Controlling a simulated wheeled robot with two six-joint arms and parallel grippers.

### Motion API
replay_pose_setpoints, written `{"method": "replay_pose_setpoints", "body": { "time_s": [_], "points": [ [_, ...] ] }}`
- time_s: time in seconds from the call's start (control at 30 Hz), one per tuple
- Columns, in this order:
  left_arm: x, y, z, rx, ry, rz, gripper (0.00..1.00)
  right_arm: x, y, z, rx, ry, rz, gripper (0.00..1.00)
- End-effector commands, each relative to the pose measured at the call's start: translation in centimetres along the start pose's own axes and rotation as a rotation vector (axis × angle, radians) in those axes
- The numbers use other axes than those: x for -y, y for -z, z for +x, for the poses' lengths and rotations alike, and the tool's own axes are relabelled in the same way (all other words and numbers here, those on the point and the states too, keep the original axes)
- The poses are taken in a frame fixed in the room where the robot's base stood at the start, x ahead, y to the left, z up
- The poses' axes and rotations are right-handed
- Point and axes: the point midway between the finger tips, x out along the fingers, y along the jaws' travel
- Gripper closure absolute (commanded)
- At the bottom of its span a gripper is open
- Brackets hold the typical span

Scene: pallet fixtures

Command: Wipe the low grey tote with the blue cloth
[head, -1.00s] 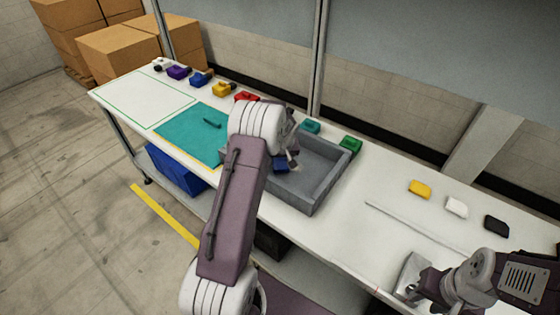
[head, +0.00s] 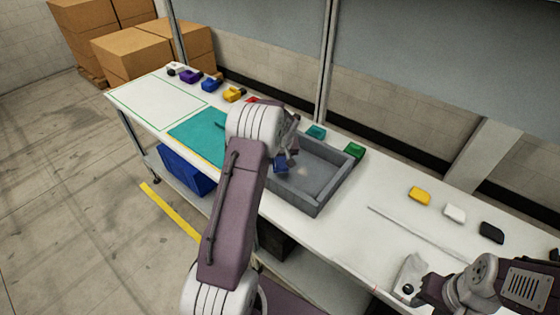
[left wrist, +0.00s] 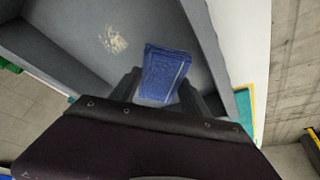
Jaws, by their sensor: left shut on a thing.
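The low grey tote (head: 337,184) stands on the white table, open at the top. My left gripper (head: 285,160) is inside its left part, shut on the blue cloth (head: 281,168). In the left wrist view the folded blue cloth (left wrist: 163,72) sits between the fingers, over the tote floor (left wrist: 75,30). I cannot tell whether it touches the floor. A pale smudge (left wrist: 113,40) lies on the tote floor beside the cloth. My right gripper (head: 405,275) is low over the table's front edge, away from the tote; its jaw opening is unclear.
A teal mat (head: 200,132) lies left of the tote. Green blocks (head: 355,151) sit behind it. Yellow (head: 420,196), white (head: 455,213) and black (head: 492,232) pieces lie to the right. Several coloured items line the back left edge. Table between tote and right pieces is mostly clear.

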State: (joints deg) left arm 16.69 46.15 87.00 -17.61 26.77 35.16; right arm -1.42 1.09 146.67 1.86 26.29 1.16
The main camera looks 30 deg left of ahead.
Motion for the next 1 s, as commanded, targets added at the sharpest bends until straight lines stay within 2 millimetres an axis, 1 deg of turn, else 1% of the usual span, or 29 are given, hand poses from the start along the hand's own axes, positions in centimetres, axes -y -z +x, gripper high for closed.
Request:
{"method": "replay_pose_setpoints", "body": {
  "time_s": [0.03, 0.1, 0.27, 0.83, 1.0],
  "points": [
    [0.0, 0.4, -0.8, -0.001, -0.001, 0.000, 0.79, 0.0, 0.1, -0.7, 0.000, 0.000, 0.000, 0.64],
    [0.0, 0.6, -1.4, -0.001, -0.001, 0.000, 0.79, 0.0, 0.1, -1.2, 0.000, 0.000, 0.000, 0.64],
    [0.1, 0.9, -2.1, 0.001, -0.001, 0.002, 0.79, 0.0, 0.2, -1.8, 0.000, 0.000, 0.000, 0.64],
    [0.0, 0.9, -2.1, 0.000, -0.001, 0.001, 0.79, 0.0, 0.2, -1.7, 0.000, 0.000, 0.000, 0.64],
    [0.2, 0.6, -2.1, 0.001, 0.014, -0.031, 0.79, 0.0, 0.2, -1.7, 0.000, 0.000, 0.000, 0.64]
  ]
}}
